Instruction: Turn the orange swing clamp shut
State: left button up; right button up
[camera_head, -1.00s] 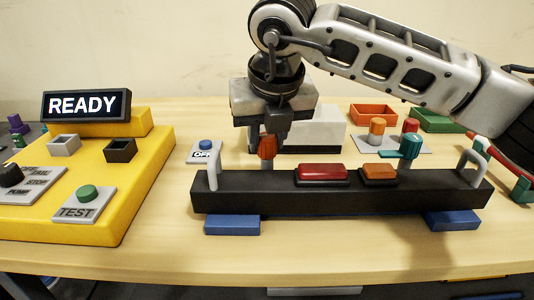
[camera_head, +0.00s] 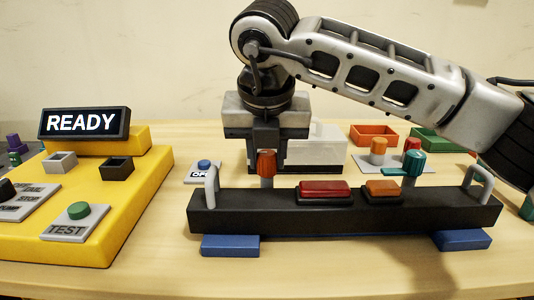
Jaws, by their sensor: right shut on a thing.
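The orange swing clamp (camera_head: 266,163) stands upright behind the black chassis bar (camera_head: 340,213), near its left handle. Its ribbed orange knob is on a short pale post; the chassis hides its foot, and I cannot make out its swing arm. My right gripper (camera_head: 266,150) points down over the clamp and is shut on its knob. The knob covers part of the jaws, so the contact is hard to see. A teal swing clamp (camera_head: 414,163) stands near the bar's right end, its short arm pointing left. My left gripper is not in view.
The bar carries a red block (camera_head: 324,190) and an orange block (camera_head: 383,190) and rests on blue supports (camera_head: 230,245). A yellow console (camera_head: 115,220) with a READY display (camera_head: 84,123) is left. A white box (camera_head: 322,150) stands behind the gripper. The front table is clear.

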jog(key=o, duration=1)
jog(key=shift+c, duration=0.2)
jog(key=shift+r, duration=0.1)
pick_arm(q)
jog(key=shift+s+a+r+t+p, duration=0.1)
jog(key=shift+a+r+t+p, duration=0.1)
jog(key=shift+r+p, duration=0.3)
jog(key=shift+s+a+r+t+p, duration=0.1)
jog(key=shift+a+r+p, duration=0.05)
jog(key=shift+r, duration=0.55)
pick_arm(e)
jog(key=v, duration=1.6)
jog(key=shift+s, duration=0.1)
